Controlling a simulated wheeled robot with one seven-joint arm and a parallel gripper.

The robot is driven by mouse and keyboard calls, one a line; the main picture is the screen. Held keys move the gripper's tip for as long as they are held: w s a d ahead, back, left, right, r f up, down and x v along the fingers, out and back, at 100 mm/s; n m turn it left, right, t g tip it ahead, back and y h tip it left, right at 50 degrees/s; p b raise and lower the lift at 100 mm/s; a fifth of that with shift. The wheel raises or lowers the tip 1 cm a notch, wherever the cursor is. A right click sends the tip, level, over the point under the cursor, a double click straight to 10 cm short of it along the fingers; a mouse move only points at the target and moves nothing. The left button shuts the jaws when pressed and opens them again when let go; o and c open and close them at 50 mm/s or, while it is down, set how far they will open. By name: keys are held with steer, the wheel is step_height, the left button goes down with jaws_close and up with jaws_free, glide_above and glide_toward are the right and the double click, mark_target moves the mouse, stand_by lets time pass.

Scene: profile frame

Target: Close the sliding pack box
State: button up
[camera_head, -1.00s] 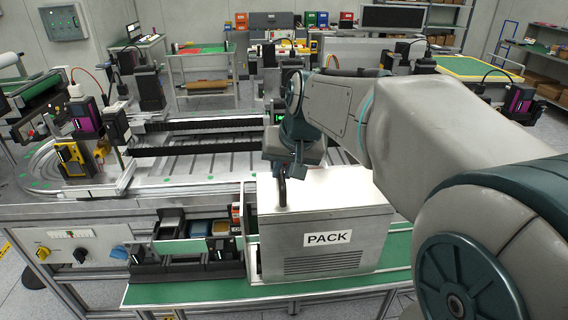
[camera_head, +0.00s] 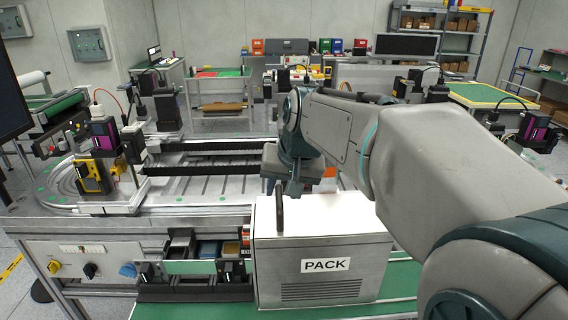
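The pack box is a grey metal box (camera_head: 322,270) with a white "PACK" label on its front and a pale top. It stands on a green surface at the lower middle. Several small bins (camera_head: 196,250) show just left of it, beside its left wall. My gripper (camera_head: 281,186) is above that corner, pointing down, at the upper end of the handle.
A panel with knobs (camera_head: 90,262) is left of the bins. Behind the box is a conveyor frame (camera_head: 205,185) with dark rails and small devices at its left end. The green strip (camera_head: 190,311) in front of the bins is clear.

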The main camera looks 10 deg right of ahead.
steer(key=v, duration=1.1)
steer(key=shift+s+r, duration=0.15)
steer(key=shift+r, duration=0.2)
steer(key=s+f, duration=0.4)
steer(key=f, duration=0.3)
steer(key=s+d+f+n+g+h, duration=0.1)
steer(key=s+f, duration=0.4)
steer(key=f, duration=0.3)
steer(key=s+d+f+n, duration=0.1)
steer(key=s+f, duration=0.3)
steer(key=f, duration=0.4)
steer(key=shift+s+g, duration=0.25)
steer(key=shift+g, duration=0.15)
